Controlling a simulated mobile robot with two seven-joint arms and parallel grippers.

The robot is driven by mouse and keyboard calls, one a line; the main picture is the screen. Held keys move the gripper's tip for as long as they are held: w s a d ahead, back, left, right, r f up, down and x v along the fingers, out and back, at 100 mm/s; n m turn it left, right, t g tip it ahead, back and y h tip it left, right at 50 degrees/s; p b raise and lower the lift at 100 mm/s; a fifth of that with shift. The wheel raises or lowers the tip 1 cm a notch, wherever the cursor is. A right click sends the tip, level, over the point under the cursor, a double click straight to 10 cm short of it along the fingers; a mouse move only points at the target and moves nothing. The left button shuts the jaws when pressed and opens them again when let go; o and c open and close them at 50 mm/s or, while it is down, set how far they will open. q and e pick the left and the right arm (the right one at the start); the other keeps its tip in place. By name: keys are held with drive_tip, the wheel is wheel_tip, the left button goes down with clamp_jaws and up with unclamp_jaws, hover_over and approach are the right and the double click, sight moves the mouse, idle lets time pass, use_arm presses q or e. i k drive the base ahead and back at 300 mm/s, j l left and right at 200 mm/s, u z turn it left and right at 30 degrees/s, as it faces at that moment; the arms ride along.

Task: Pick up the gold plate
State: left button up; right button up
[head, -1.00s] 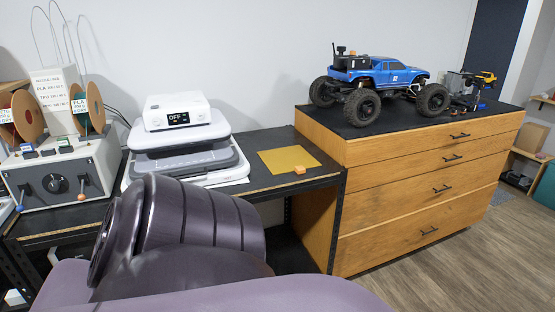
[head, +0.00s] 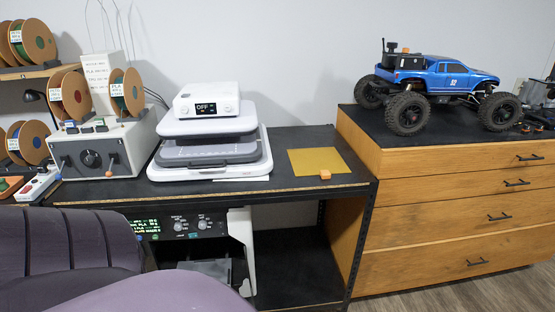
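Neither of my grippers is in view, and nothing covers the plate.
A grey control box (head: 104,148) with filament spools is farther left. The wooden drawer cabinet (head: 455,210) rises right of the table, with a blue crawler (head: 440,80) on top. Table around the plate is clear.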

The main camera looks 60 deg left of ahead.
sight(324, 162)
drive_tip(key=i+u, duration=0.15)
drive_tip(key=u, duration=0.35)
drive_tip(key=i+l+u, duration=0.15)
drive_tip(key=u, duration=0.3)
drive_tip(key=i+l+u, duration=0.15)
drive_tip(key=u, duration=0.35)
drive_tip(key=i+l+u, duration=0.1)
drive_tip(key=u, duration=0.35)
drive_tip(key=l+u, duration=0.3)
drive_tip(key=u, duration=0.2)
drive_tip(key=i, duration=0.05)
